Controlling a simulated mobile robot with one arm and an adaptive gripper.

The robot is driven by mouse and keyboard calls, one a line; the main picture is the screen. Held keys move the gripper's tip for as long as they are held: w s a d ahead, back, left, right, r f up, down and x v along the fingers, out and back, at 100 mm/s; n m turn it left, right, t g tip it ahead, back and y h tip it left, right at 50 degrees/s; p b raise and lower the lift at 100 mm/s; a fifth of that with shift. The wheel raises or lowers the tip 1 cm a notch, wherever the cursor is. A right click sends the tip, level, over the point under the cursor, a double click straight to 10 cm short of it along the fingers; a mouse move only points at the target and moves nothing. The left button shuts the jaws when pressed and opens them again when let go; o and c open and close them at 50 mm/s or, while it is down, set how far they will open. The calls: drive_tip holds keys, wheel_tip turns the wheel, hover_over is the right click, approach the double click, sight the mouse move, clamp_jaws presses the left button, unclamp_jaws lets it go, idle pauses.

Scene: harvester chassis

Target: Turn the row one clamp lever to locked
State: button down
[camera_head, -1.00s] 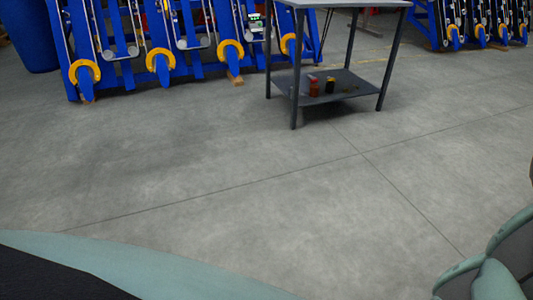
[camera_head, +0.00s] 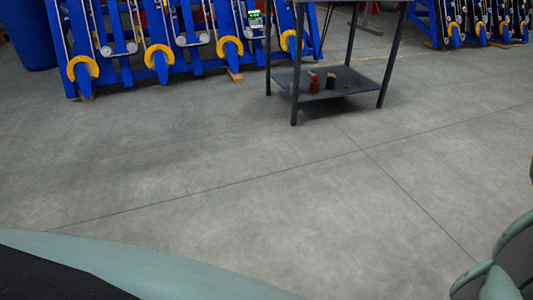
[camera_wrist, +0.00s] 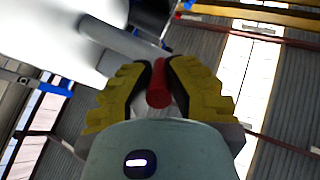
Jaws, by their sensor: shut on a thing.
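In the wrist view my gripper (camera_wrist: 160,72) has its yellow-and-black fingers closed around a red rounded piece (camera_wrist: 159,88). It looks like the grip of the clamp lever, but only this short end shows between the fingers. A grey rod (camera_wrist: 118,38) runs just beyond the fingertips toward the upper left, against a pale surface. Whether the red piece joins this rod cannot be made out. The head view shows neither my gripper nor the lever, so the lever's angle against its row cannot be told.
In the head view, blue row units with yellow rings (camera_head: 159,57) stand along the back left. A dark metal table (camera_head: 350,80) stands at the back centre, with a red container (camera_head: 314,86) and a dark one (camera_head: 331,82) on its lower shelf. The grey floor (camera_head: 250,180) before them is clear.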

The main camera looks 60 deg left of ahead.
drive_tip(key=shift+w+f+m+g+h+b, duration=0.2)
drive_tip(key=shift+m+g+h+b, duration=0.15)
drive_tip(key=shift+m+h, duration=0.3)
drive_tip(key=shift+w+f+m+g+h+b, duration=0.2)
drive_tip(key=shift+m+g+h, duration=0.3)
drive_tip(key=shift+h, duration=0.25)
drive_tip(key=shift+m, duration=0.25)
drive_tip(key=c, duration=0.9)
unclamp_jaws()
drive_tip(key=shift+r, duration=0.15)
drive_tip(key=v, duration=1.2)
drive_tip(key=shift+w, duration=0.1)
